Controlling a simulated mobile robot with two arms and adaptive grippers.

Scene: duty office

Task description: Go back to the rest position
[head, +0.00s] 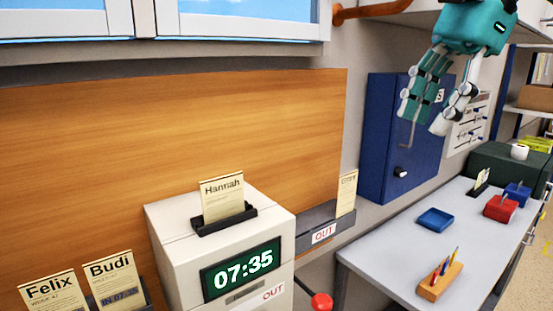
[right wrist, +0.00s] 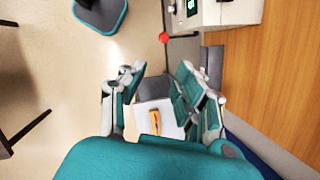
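My right gripper (head: 424,120) hangs in the upper right of the head view, in front of the blue wall cabinet (head: 376,150) and above the grey desk (head: 375,258). Its fingers point down. They are apart with nothing between them. The right wrist view shows the same open fingers (right wrist: 156,85), with the desk far below and a wooden pen holder (right wrist: 155,122) seen between them. My left gripper is in neither view.
A white time clock (head: 175,240) reading 07:35 holds a "Hannah" card (head: 222,196). Cards for Felix (head: 52,291) and Budi (head: 112,275) stand at lower left. The desk holds a blue tray (head: 435,219) and a red block-like holder (head: 500,208). Open floor shows in the wrist view.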

